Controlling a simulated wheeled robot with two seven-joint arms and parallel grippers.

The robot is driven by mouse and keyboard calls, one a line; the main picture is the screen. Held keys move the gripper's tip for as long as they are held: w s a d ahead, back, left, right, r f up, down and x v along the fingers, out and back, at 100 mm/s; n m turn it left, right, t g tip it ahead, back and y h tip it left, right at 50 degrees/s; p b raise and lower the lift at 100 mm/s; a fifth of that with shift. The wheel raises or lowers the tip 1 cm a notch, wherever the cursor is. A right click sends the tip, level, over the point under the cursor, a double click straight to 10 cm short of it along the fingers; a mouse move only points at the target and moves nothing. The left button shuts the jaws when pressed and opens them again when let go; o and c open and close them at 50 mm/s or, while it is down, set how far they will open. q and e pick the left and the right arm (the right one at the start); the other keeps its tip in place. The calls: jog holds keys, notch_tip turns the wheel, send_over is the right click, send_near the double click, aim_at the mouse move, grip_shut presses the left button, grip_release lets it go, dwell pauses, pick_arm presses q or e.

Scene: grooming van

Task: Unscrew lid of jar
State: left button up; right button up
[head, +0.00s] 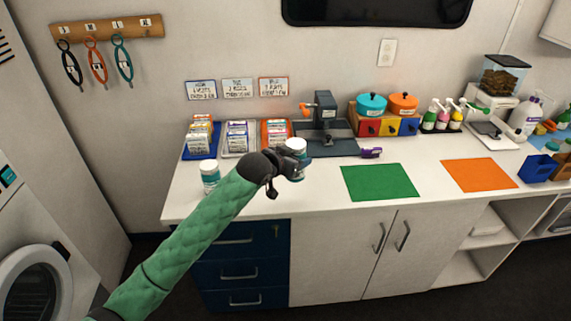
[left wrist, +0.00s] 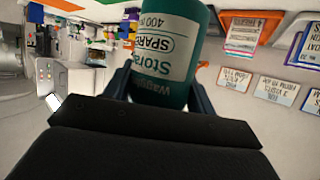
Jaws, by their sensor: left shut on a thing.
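In the head view my left gripper (head: 294,164) is above the counter, shut on a jar (head: 297,145) whose white lid shows at the top. The jar's lid is outside the left wrist view. A second teal jar with a white lid (head: 210,173) stands upright on the counter, left of my left gripper. My right gripper is not in view.
The white counter (head: 320,190) carries a green mat (head: 380,182) and an orange mat (head: 479,174). Trays of packets (head: 238,137) and a dark grey stand (head: 326,130) are behind the gripper. A purple item (head: 371,153) lies right of it.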

pick_arm(q)
jog(key=shift+s+d+r, duration=0.2)
jog(key=shift+d+r, duration=0.05)
jog(key=shift+d, duration=0.05)
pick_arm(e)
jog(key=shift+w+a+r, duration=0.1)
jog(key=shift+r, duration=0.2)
pick_arm(q)
jog(key=shift+o, duration=1.2)
jog(key=c, duration=0.6)
